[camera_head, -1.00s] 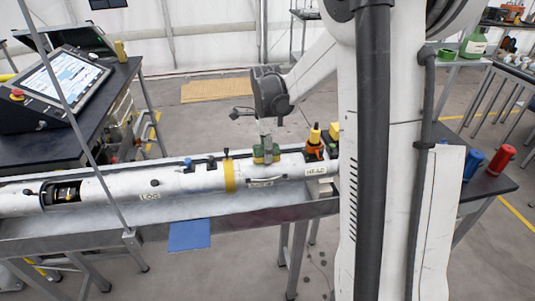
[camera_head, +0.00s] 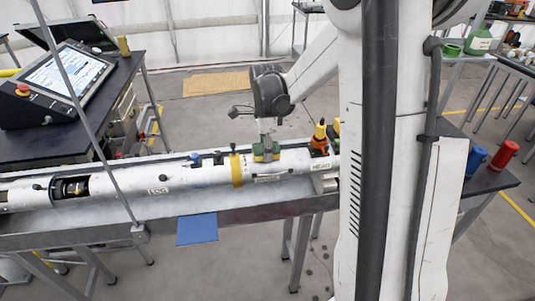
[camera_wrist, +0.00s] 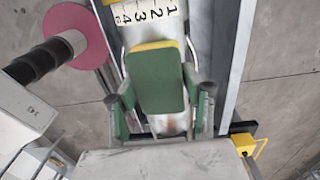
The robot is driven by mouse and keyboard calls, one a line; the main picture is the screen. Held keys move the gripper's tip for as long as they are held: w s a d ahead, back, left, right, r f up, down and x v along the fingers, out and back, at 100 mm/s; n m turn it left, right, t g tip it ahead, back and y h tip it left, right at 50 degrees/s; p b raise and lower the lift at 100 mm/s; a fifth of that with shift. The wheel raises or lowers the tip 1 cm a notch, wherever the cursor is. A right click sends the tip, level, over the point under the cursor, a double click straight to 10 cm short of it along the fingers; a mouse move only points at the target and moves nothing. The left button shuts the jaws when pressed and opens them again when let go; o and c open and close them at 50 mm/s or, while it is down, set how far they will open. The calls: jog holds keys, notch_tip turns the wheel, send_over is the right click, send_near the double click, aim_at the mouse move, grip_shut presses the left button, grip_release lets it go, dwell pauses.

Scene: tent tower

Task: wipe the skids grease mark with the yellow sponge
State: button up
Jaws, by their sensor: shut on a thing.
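My gripper (camera_wrist: 163,95) is shut on the sponge (camera_wrist: 160,78), a block with a green face and a yellow edge, in the wrist view. In the head view my gripper (camera_head: 266,140) points down and holds the sponge (camera_head: 265,152) at the top of the white tube (camera_head: 110,184), between the yellow band and the HEAD label. I cannot tell if the sponge touches the tube. A faint reddish-brown patch (camera_wrist: 174,123) shows on the white surface beyond the sponge in the wrist view; it may be the grease mark. The rest is hidden.
The tube lies on a long bench (camera_head: 100,232) with a blue cloth (camera_head: 197,229) over its front edge. Orange and yellow fittings (camera_head: 320,137) stand just right of the sponge. A console (camera_head: 65,75) is at the left. A thin pole (camera_head: 85,110) crosses the left side.

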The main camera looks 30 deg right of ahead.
jog(key=shift+w+d+f, duration=0.2)
jog(key=shift+w+f, duration=0.05)
jog(key=shift+w, duration=0.2)
jog(key=shift+w+r, duration=0.2)
jog(key=shift+w, duration=0.1)
jog(key=shift+w+d+b, duration=0.15)
jog(key=shift+w+b, duration=0.1)
jog(key=shift+b, duration=0.15)
jog(key=shift+s+a, duration=0.2)
jog(key=shift+s, duration=0.4)
jog(key=shift+s+a, duration=0.2)
jog(key=shift+s, duration=0.35)
jog(key=shift+s+a+f, duration=0.2)
jog(key=shift+s+a, duration=0.05)
jog(key=shift+s, duration=0.35)
jog(key=shift+s+a+r, duration=0.1)
jog(key=shift+s+r, duration=0.1)
jog(key=shift+r, duration=0.1)
jog(key=shift+r+p, duration=1.95)
jog(key=shift+r, duration=2.1)
